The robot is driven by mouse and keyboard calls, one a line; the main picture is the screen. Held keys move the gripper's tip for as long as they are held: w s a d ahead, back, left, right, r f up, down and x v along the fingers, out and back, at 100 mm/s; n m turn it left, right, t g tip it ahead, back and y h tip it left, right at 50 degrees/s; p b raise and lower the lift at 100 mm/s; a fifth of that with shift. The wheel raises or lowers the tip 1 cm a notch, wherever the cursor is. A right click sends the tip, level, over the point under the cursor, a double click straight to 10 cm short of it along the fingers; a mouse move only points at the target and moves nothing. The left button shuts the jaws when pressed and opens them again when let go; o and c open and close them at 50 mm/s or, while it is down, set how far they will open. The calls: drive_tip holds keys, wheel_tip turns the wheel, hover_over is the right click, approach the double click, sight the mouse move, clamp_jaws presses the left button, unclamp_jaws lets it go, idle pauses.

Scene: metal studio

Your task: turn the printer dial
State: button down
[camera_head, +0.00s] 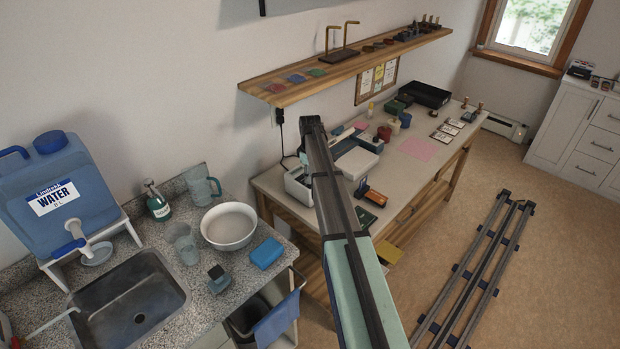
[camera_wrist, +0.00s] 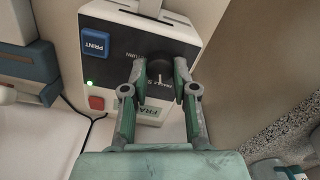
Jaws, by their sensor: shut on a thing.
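The printer (camera_wrist: 112,68) fills the middle of the wrist view, a pale box with a dark front panel. The panel carries a blue PRINT button (camera_wrist: 95,43), a lit green light (camera_wrist: 89,83) and a red button (camera_wrist: 96,102). The black dial (camera_wrist: 158,65) with a white mark is at the right of the panel. My gripper (camera_wrist: 159,76) is shut on the dial, one green finger on each side. In the head view the printer (camera_head: 296,185) stands at the near left end of the workbench, and my arm hides much of it and the gripper.
A wooden shelf (camera_head: 345,68) hangs above. The sink counter with a blue water container (camera_head: 55,190) and white bowl (camera_head: 229,226) is left. Floor rails (camera_head: 478,265) run at right.

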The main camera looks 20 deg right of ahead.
drive_tip(key=m+b, duration=0.2)
drive_tip(key=m, duration=0.3)
drive_tip(key=shift+f+m+b, duration=0.15)
drive_tip(key=shift+m+b, duration=0.15)
drive_tip(key=shift+b, duration=0.1)
drive_tip(key=m+b, duration=0.1)
drive_tip(key=m, duration=0.4)
drive_tip(key=shift+d+b, duration=0.15)
drive_tip(key=shift+b, duration=0.25)
drive_tip(key=m+b, duration=0.1)
drive_tip(key=m, duration=0.4)
drive_tip(key=shift+d+m, duration=0.1)
drive_tip(key=shift+m, duration=0.3)
drive_tip(key=m+b, duration=0.1)
drive_tip(key=m, duration=0.4)
drive_tip(key=shift+s+m, duration=0.1)
drive_tip(key=shift+m, duration=0.2)
drive_tip(key=c, duration=0.9)
unclamp_jaws()
